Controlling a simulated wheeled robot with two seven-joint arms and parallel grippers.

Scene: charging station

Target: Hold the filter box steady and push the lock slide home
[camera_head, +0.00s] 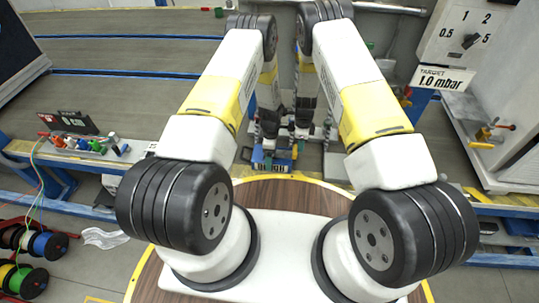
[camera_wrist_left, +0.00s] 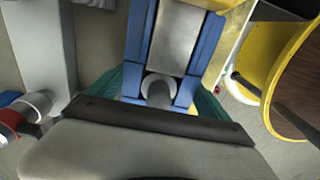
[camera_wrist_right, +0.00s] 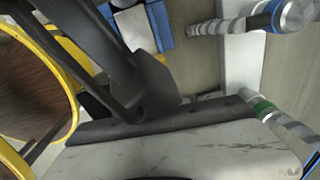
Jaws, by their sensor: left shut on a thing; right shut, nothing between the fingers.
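The filter box, as far as I can tell, is the blue piece (camera_head: 268,158) low on the bench in the head view, small and partly behind my grippers. In the left wrist view, blue rails (camera_wrist_left: 136,45) flank a plain silver plate (camera_wrist_left: 178,38), with a round grey knob (camera_wrist_left: 158,88) at its near end. I cannot tell which part is the lock slide. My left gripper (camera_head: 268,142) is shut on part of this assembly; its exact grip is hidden. My right gripper (camera_wrist_right: 155,95) is shut and empty, its dark fingers close to the blue-and-silver part (camera_wrist_right: 132,25).
A panel with a dial (camera_head: 470,40) and a "1.0 mbar" sign (camera_head: 443,78) stands at the right. Colored fittings (camera_head: 85,145) sit on the bench at the left. Cable spools (camera_head: 38,243) lie on the floor. A ribbed hose (camera_wrist_right: 215,28) runs near my right gripper.

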